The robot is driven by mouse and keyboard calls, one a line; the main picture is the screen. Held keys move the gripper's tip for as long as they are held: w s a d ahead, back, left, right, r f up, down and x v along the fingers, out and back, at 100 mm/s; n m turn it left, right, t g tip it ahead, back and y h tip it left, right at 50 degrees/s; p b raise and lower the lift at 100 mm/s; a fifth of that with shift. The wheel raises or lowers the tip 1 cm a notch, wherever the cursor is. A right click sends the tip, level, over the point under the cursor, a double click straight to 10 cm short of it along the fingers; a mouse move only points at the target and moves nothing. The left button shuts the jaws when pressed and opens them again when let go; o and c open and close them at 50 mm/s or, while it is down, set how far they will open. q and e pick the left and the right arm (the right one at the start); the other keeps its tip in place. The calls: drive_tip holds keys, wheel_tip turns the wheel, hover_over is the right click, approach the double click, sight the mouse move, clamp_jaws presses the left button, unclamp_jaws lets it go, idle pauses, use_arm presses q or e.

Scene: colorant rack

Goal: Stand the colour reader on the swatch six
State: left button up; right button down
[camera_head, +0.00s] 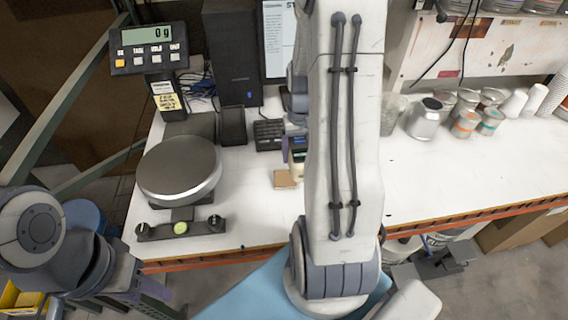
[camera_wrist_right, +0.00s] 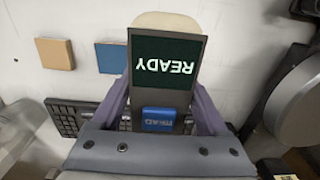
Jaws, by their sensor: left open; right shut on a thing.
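My right gripper (camera_wrist_right: 160,118) is shut on the colour reader (camera_wrist_right: 166,70), a dark device with a screen showing READY and a blue READ button. In the head view my right arm hides most of it; a small part of the reader (camera_head: 297,150) shows beside the arm. I cannot read any swatch number or tell whether the reader touches the table. My left gripper (camera_head: 152,298) is open, low at the left.
A round scale (camera_head: 180,169) stands left on the white bench (camera_head: 440,178). A keypad (camera_head: 268,134), a black computer case (camera_head: 232,55) and a monitor stand behind. Cans and a silver container (camera_head: 424,119) are at the right rear. A bare bench area lies right of my arm.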

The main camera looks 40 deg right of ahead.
drive_tip(key=w+a+f, duration=0.2)
drive_tip(key=w, duration=0.1)
drive_tip(key=shift+a+f+p, duration=0.2)
drive_tip(key=shift+a+p, duration=0.15)
wheel_tip(320, 180, down, 4)
drive_tip(key=shift+s+r+p, duration=0.1)
drive_tip(key=shift+r+p, duration=0.1)
drive_tip(key=shift+p, duration=0.35)
drive_tip(key=shift+f, duration=0.2)
drive_tip(key=shift+f, duration=0.2)
unclamp_jaws()
